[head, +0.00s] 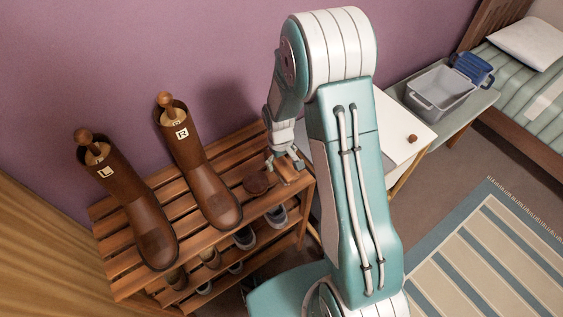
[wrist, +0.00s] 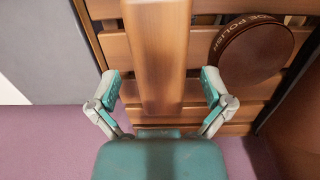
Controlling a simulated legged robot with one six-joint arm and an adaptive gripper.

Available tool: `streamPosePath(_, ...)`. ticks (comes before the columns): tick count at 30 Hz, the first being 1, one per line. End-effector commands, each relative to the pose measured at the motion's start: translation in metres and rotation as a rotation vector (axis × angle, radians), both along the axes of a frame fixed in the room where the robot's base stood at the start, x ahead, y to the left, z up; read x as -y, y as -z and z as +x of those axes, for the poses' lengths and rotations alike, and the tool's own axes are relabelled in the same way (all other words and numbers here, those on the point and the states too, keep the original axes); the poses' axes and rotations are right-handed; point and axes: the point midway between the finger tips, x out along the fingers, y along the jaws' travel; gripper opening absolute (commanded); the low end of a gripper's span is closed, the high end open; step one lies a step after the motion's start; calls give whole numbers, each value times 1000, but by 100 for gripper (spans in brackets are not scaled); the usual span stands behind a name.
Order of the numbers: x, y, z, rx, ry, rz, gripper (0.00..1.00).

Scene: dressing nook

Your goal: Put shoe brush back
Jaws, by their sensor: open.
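The shoe brush appears as a long wooden block (wrist: 157,60) in the wrist view. It lies over the slats of the shoe rack (head: 187,172), at the right end of its top shelf in the head view. My gripper (wrist: 160,90) is open, with one finger on each side of the block and a visible gap on both sides. In the head view my gripper (head: 287,160) is low over that end of the rack, and the brush is hard to make out there.
A round brown shoe polish tin (wrist: 252,49) lies close beside the brush. Two tall brown boots (head: 132,208) (head: 199,172) stand left on the rack; several shoes sit below. A white table (head: 392,125) and a grey bin (head: 440,91) are to the right.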

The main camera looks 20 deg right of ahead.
Motion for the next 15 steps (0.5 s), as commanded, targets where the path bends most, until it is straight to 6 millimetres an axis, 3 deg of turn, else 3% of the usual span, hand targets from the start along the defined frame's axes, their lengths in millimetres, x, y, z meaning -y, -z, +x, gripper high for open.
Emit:
streamPosePath(9,-2,-68,4,6,0,0,100)
streamPosePath(15,-3,-99,4,3,0,0,100)
